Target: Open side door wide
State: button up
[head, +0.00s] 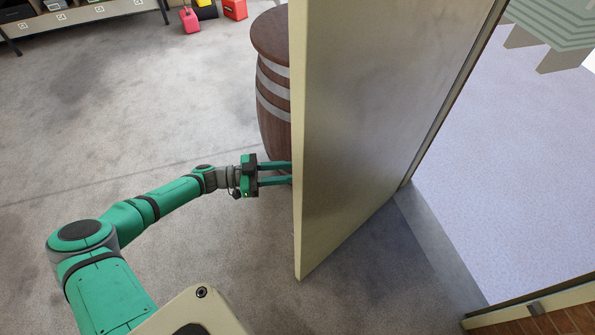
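The side door (365,130) is a beige-grey panel standing partly open, with its narrow free edge facing me. The open doorway shows to its right. My gripper (288,174) reaches in from the left at the door's free edge. Its two green fingers are parallel with a gap between them, and nothing shows in that gap. The fingertips end at or behind the door's edge, so I cannot tell whether they touch it. No handle shows on the visible face; the door's far face is hidden.
A wooden barrel (272,100) with metal bands stands behind the door, partly hidden by it. A workbench (75,15) and red cans (235,9) are at the back left. The grey floor on the left is clear. A sill (440,255) crosses the doorway; pale ground lies beyond.

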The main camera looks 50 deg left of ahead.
jog(key=v, duration=0.8)
jog(key=shift+a, duration=0.1)
jog(key=shift+w, duration=0.1)
